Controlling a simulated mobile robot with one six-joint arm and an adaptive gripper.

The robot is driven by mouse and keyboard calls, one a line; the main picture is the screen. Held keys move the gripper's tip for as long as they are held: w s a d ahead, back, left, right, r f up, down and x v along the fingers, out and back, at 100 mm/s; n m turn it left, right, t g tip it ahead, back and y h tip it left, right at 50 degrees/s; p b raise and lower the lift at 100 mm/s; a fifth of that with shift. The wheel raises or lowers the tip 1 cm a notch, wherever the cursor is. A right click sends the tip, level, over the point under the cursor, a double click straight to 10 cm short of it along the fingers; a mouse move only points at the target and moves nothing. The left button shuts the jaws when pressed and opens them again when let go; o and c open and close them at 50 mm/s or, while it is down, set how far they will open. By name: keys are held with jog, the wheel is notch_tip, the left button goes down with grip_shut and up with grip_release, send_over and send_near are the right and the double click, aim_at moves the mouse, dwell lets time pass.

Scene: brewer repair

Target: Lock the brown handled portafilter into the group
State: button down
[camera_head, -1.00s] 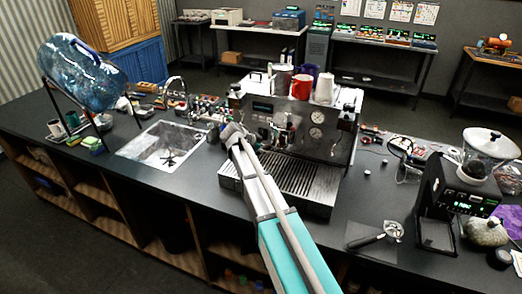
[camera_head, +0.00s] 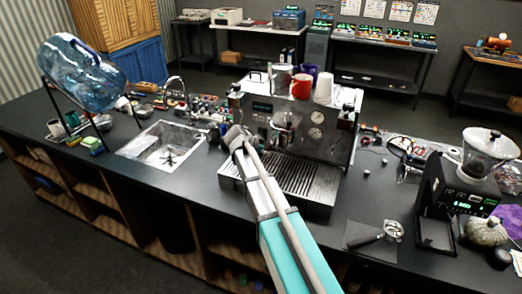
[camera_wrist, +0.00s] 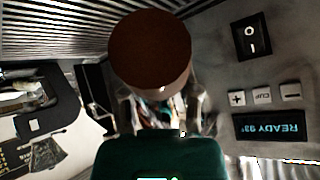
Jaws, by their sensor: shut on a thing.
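The brown handle (camera_wrist: 150,50) shows end-on in the wrist view, as a round cylinder in front of the machine's panel. My gripper (camera_wrist: 165,105) is shut on the handle, just below its brown end in that view; the fingers are partly hidden. In the head view my gripper (camera_head: 236,137) is at the front left of the espresso machine (camera_head: 318,150), above the counter and left of the drip tray. The portafilter's head is hidden in the wrist view. I cannot tell whether it touches the group (camera_head: 286,120).
The slotted drip tray (camera_head: 290,178) lies below the group. A sink (camera_head: 162,145) is to the left. Another portafilter (camera_head: 380,236) with a dark handle lies on a mat at right, beside a grinder (camera_head: 452,205). Cups (camera_head: 302,86) stand on the machine.

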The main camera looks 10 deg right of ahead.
jog(key=shift+s, duration=0.1)
dwell(0.3)
jog(key=shift+s+d+n+t+y, duration=0.3)
jog(key=shift+s+n+t, duration=0.25)
jog(key=shift+n, duration=0.25)
jog(key=shift+s+d+n+t+y, duration=0.2)
jog(key=shift+s+n+t+y, duration=0.25)
jog(key=shift+n, duration=0.25)
jog(key=shift+s+d+n+t+y, duration=0.35)
jog(key=shift+s+n+t+y, duration=0.1)
jog(key=shift+n, duration=0.25)
